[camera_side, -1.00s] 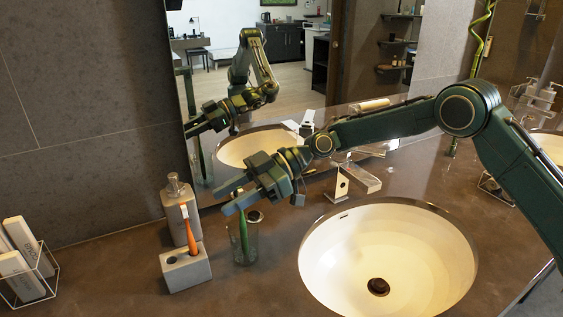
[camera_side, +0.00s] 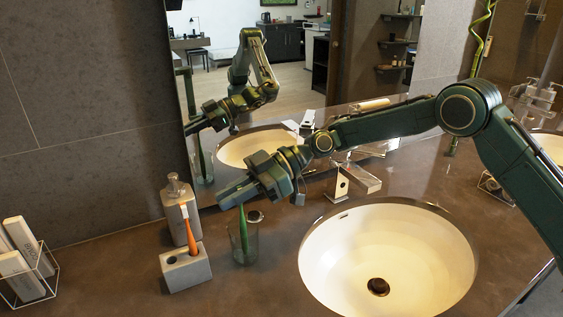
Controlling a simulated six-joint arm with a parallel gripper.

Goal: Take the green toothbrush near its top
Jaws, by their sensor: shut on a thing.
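The green toothbrush (camera_side: 244,232) stands in a clear glass (camera_side: 249,246) on the brown counter. Its upper end goes up between the fingers of my gripper (camera_side: 236,196). My gripper reaches in from the right, above the glass, and is shut on the toothbrush near its top. The toothbrush head is hidden by the fingers.
An orange toothbrush (camera_side: 190,233) stands in a grey holder (camera_side: 187,271) just left of the glass. A soap dispenser (camera_side: 177,206) stands behind it. A mirror (camera_side: 300,75) stands at the back.

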